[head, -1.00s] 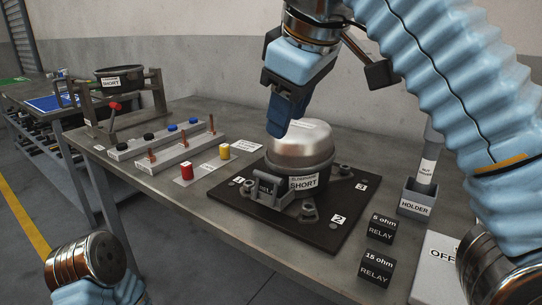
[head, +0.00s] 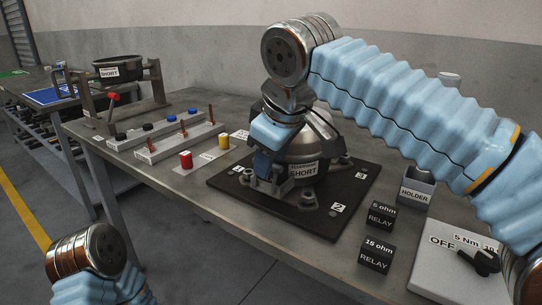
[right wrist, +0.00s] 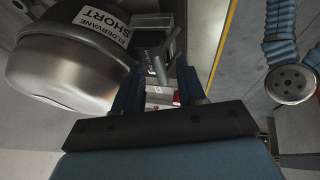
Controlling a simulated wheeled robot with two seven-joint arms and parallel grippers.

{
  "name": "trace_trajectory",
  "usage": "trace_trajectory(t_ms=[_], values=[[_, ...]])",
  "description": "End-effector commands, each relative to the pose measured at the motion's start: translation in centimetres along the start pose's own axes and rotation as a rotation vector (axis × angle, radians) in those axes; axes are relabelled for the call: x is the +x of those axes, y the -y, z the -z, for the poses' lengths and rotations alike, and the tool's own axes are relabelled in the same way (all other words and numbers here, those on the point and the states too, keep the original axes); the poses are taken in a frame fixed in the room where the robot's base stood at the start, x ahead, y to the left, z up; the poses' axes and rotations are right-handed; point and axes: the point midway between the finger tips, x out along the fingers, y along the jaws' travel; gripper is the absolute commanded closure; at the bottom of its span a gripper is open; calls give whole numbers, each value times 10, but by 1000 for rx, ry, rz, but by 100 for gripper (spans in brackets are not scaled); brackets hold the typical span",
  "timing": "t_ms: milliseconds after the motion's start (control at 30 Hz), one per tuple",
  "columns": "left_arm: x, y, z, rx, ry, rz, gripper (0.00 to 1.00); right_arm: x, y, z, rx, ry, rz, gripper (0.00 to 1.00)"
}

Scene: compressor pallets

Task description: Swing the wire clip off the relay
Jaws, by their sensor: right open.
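The silver compressor (head: 322,150), labelled SHORT, stands on a dark base plate (head: 325,222). My right gripper (head: 262,176) is open at its front left side, over the grey bracket (head: 271,187) where the relay sits. The gripper hides most of the relay in the head view. In the right wrist view the compressor (right wrist: 62,75) is at the upper left. A grey box-like housing (right wrist: 152,22) is beyond the open fingers (right wrist: 160,84). A thin grey bar (right wrist: 158,68), perhaps the wire clip, shows between the fingers; contact is unclear. My left gripper is out of view.
Right of the plate stand a 5 ohm relay (head: 381,215), a 15 ohm relay (head: 376,257), a holder (head: 416,188) and a switch panel (head: 450,270). The front table strip is clear.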

Motion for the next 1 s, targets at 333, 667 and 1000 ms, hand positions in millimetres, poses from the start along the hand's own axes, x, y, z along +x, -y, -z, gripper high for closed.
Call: trace_trajectory(t_ms=[333, 667, 1000], values=[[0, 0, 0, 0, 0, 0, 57, 0, 0, 0, -1, 0, 0, 94], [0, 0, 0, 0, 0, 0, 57, -1, 1, 0, -5, 0, -9, 100], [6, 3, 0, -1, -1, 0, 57, -3, 14, 1, -68, -1, -149, 100]])
